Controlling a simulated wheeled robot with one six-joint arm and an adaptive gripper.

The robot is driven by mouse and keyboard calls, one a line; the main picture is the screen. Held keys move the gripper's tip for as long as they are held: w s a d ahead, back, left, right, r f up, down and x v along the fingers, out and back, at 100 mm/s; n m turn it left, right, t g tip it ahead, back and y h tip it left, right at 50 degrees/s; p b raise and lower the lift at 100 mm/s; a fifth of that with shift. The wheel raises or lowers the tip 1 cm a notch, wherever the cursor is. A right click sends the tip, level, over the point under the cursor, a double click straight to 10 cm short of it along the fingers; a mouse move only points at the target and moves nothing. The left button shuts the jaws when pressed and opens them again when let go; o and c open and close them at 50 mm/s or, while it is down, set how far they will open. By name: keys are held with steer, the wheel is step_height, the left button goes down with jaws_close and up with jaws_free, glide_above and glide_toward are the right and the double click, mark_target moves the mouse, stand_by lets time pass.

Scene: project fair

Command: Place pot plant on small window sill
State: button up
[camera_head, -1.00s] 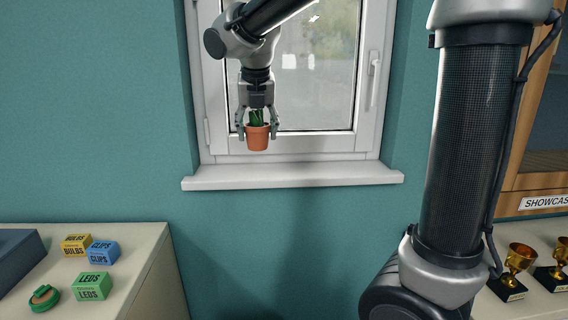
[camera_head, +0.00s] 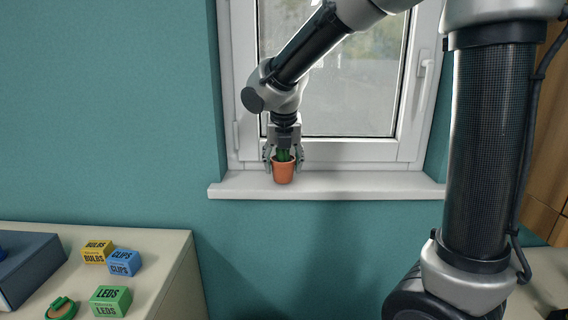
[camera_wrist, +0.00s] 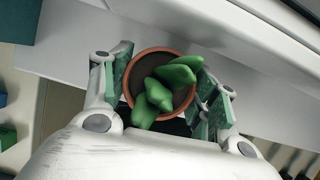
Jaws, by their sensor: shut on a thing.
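The pot plant (camera_head: 284,173) is a small terracotta pot with a green plant. My gripper (camera_head: 284,162) is shut on it, with one finger on each side of the pot. The pot is upright at the left part of the small white window sill (camera_head: 370,187). I cannot tell whether its base touches the sill. In the wrist view the pot plant (camera_wrist: 160,88) sits between the green-padded fingers of my gripper (camera_wrist: 162,95), seen from above, with the white sill (camera_wrist: 70,48) around it.
The sill right of the pot is clear. A closed window (camera_head: 345,80) stands behind it.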

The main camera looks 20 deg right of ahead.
steer(key=shift+f, duration=0.15)
steer(key=o, duration=1.1)
steer(key=shift+f, duration=0.15)
steer(key=v, duration=1.1)
steer(key=s+d+f+m, duration=0.2)
steer(key=s+d+m, duration=0.3)
steer(key=m, duration=0.6)
steer(key=s+d+f+m, duration=0.2)
steer(key=s+d+m, duration=0.3)
steer(key=s+m, duration=0.5)
steer(key=s+d+f+m+y, duration=0.1)
steer(key=s+d+m, duration=0.5)
steer(key=m, duration=0.6)
steer(key=shift+s+f, duration=0.85)
